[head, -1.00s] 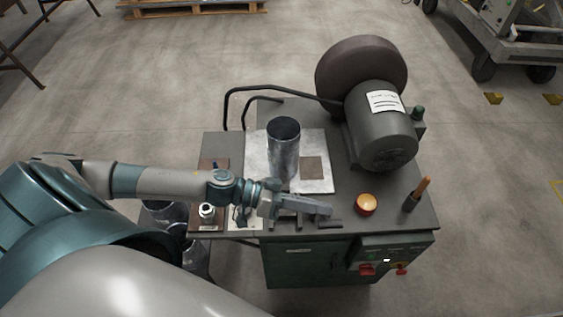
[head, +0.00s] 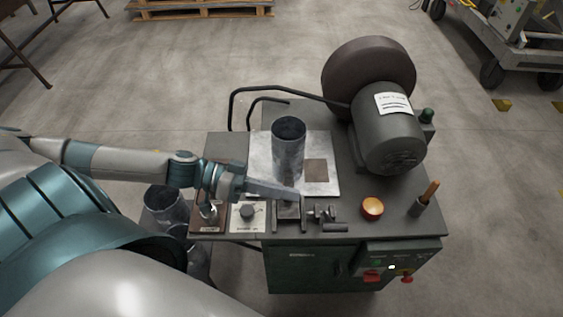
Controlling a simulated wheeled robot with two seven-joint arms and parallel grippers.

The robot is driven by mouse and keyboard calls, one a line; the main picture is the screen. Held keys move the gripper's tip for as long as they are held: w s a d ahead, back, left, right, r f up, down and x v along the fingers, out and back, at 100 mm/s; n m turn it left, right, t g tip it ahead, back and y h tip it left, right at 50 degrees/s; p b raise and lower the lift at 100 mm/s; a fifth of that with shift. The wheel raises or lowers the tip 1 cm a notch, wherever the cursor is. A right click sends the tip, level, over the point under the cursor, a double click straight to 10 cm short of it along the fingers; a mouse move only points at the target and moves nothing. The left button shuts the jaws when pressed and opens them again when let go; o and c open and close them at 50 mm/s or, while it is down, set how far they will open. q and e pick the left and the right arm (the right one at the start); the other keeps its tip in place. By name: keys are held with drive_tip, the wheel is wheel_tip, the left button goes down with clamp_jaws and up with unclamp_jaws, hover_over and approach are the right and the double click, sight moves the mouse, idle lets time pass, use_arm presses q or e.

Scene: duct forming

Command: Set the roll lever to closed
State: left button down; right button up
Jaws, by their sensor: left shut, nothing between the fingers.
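My left arm comes in from the left, over the left part of the machine table. My left gripper (head: 292,193) is shut and empty, pointing right, just in front of an upright metal cylinder (head: 288,152). Below my wrist is a brown plate (head: 206,229) with a small silver lever or knob (head: 209,211), partly covered by my gripper's base. Beside it is a pale plate (head: 246,225) with a dark round knob (head: 247,211). I cannot tell for sure which of these is the roll lever, or its setting. My right gripper is out of view.
A grey motor (head: 389,130) with a large brown wheel (head: 368,75) stands at the back right. An orange dome (head: 372,206), an orange-handled item (head: 431,190) and small metal fittings (head: 322,213) are near the front edge. More cylinders (head: 165,204) stand at the left.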

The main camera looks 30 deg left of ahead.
use_arm(q)
drive_tip(key=shift+s+a+r, duration=0.15)
drive_tip(key=shift+s+a, duration=0.1)
drive_tip(key=shift+a, duration=0.2)
idle(0.4)
drive_tip(key=shift+d, duration=0.1)
